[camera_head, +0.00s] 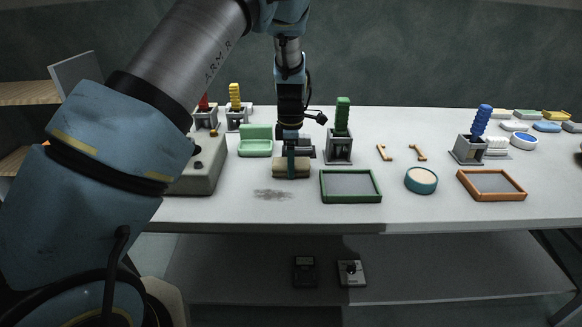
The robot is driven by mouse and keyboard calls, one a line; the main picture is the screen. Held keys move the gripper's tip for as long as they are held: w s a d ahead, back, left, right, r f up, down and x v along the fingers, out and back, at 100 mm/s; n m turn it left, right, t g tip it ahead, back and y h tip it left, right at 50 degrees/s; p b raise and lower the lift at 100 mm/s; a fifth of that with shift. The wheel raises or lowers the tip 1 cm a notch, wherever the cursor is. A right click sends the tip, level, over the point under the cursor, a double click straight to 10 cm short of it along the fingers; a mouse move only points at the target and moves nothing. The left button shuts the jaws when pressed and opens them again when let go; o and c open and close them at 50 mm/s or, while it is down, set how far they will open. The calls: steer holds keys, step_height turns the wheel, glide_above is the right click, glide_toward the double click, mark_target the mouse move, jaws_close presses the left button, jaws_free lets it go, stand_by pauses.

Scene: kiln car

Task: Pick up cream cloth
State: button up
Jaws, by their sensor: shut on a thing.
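My gripper (291,160) points straight down over the middle of the table. It is shut on the cream cloth (304,168), a folded beige roll. One finger crosses the front of the cloth, with cloth showing on both sides of it. The cloth is at or just above the table top; I cannot tell whether it touches. A dark smudge (272,195) lies on the table in front of the cloth, to the left.
A green-framed tray (350,201) lies right of the cloth, with a green-handled tool (343,115) in a grey stand behind it. A green holder (256,150) and a grey box (203,177) stand to the left. A round teal dish (421,192) and an orange-framed tray (491,199) lie farther right.

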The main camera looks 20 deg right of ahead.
steer(key=shift+r, duration=0.1)
step_height(320, 180, up, 10)
steer(key=shift+f+b, duration=0.1)
steer(key=shift+b, duration=0.85)
steer(key=o, duration=0.8)
jaws_close()
steer(key=shift+o, duration=0.4)
jaws_free()
jaws_close()
